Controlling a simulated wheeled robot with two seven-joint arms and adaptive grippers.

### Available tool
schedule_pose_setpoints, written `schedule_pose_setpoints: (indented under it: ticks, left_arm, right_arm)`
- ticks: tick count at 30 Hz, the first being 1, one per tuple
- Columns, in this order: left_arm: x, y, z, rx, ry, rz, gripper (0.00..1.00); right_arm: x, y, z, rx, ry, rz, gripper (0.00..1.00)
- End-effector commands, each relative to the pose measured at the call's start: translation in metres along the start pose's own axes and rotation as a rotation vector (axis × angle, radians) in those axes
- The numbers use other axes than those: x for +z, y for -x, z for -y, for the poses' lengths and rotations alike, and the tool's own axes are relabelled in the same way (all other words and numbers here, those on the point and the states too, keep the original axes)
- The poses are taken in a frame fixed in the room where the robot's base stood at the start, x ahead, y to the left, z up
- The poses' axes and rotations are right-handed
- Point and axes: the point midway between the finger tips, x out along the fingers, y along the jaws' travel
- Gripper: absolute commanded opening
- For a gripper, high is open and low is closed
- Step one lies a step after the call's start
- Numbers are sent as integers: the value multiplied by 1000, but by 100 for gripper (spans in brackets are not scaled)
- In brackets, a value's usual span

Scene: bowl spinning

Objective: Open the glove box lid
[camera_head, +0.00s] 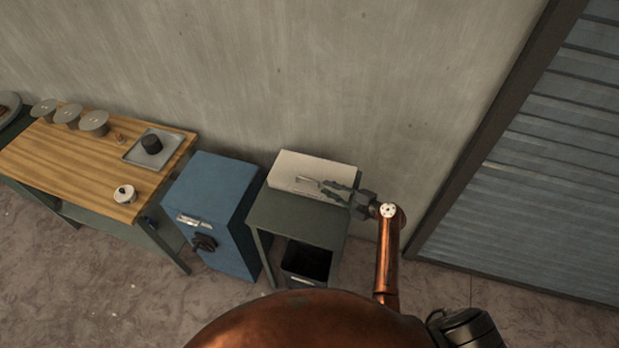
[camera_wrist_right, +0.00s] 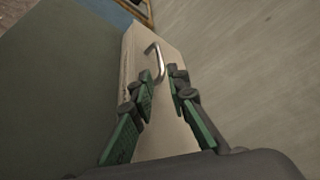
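The glove box (camera_head: 302,164) is a white, box-shaped case on a dark green stand against the wall. It also shows in the right wrist view (camera_wrist_right: 135,68), with a metal bar handle (camera_wrist_right: 155,62) on its face. The lid looks closed. My right gripper (camera_head: 322,187) is in front of the box near the handle. Whether a fingertip touches the handle I cannot tell. My left gripper is not in view.
The green stand (camera_head: 292,218) has a free top in front of the box and a dark bin (camera_head: 307,262) below. A blue cabinet (camera_head: 222,200) stands to its left, then a wooden workbench (camera_head: 75,170) with several pots and a tray (camera_head: 172,160). A shutter door (camera_head: 540,190) is at right.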

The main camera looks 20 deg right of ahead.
Motion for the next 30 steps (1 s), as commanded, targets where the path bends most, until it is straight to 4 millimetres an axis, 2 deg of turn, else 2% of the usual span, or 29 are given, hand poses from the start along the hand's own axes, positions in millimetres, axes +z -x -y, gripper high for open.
schedule_pose_setpoints:
  ticks: [6,13,18,26,30]
  left_arm:
    - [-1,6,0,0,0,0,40]
    - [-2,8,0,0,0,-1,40]
    - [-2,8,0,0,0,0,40]
    - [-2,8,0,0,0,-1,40]
    - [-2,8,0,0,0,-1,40]
  right_arm:
    - [2,-46,1,1,0,3,15]
    - [1,-80,0,2,2,2,15]
    - [1,-89,0,3,3,1,15]
    - [1,-91,0,2,4,0,15]
    - [1,-91,0,3,4,1,8]
